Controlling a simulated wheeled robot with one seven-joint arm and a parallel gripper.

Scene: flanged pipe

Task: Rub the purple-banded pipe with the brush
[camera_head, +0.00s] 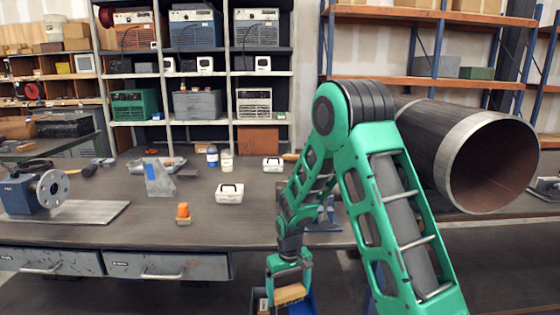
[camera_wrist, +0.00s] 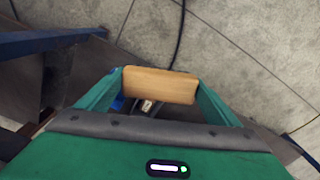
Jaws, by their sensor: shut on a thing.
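My gripper (camera_head: 287,280) hangs low in front of the bench, shut on a wooden block, the brush (camera_head: 290,294). In the wrist view the brush (camera_wrist: 160,85) spans between both fingers, its pale wooden face showing; its bristles are hidden. A large dark pipe (camera_head: 435,130) lies at the right, with a pale metal rim at its open end. I see no purple band on it; my arm covers part of its left side. My gripper is well apart from the pipe, lower and to its left.
A blue bin (camera_head: 303,303) is under my gripper, partly hidden. The bench (camera_head: 120,235) holds a blue flanged fixture (camera_head: 52,190), a white case (camera_head: 229,193), an orange-topped item (camera_head: 183,213) and bottles. Shelves stand behind. In the wrist view, bare floor (camera_wrist: 240,35) lies beyond the brush.

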